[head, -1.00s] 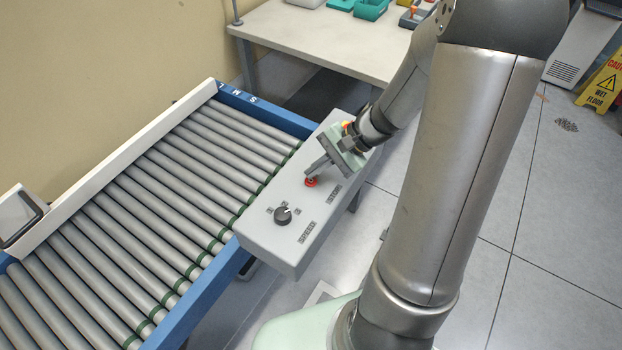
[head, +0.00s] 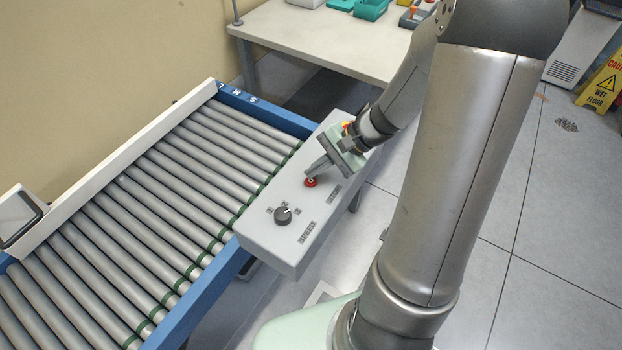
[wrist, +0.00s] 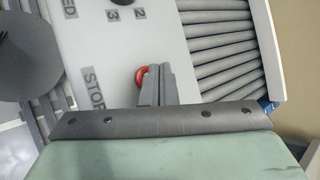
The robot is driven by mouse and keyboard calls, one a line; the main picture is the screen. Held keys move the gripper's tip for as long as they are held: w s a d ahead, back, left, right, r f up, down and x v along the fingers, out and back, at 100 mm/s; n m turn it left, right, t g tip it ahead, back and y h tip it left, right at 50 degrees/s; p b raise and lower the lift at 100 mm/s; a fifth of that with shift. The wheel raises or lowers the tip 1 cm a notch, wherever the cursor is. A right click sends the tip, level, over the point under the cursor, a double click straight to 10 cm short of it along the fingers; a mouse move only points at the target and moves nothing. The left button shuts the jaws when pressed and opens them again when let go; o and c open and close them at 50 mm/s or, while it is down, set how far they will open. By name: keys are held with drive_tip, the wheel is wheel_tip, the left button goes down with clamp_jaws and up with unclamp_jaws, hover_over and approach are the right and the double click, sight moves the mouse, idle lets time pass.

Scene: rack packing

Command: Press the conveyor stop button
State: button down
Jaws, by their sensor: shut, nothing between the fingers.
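The red stop button (head: 311,182) sits on the grey control box (head: 268,240) beside the conveyor. The word STOP shows next to it in the wrist view. My gripper (head: 308,173) is shut and empty, tilted down, with its fingertips right at the button. In the wrist view the red button (wrist: 142,76) is partly hidden behind my fingers (wrist: 158,72). I cannot tell whether the tips touch the button or hover just above it.
A black speed knob (head: 283,215) is on the same box, nearer the front. The roller conveyor (head: 140,215) lies to the left. A white table (head: 320,42) with teal bins (head: 370,9) stands behind. A yellow wet floor sign (head: 602,88) is at the far right.

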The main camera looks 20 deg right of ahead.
sight(316, 179)
drive_tip(key=shift+f, duration=0.1)
drive_tip(key=shift+f+b, duration=0.35)
drive_tip(key=shift+b, duration=0.1)
drive_tip(key=shift+f+b, duration=0.35)
drive_tip(key=shift+f, duration=0.05)
idle(0.6)
drive_tip(key=shift+r, duration=0.1)
drive_tip(key=shift+r+p, duration=0.6)
drive_tip(key=shift+r, duration=0.15)
wheel_tip(316, 179, up, 5)
drive_tip(key=p, duration=0.3)
drive_tip(key=shift+p, duration=0.4)
idle(0.7)
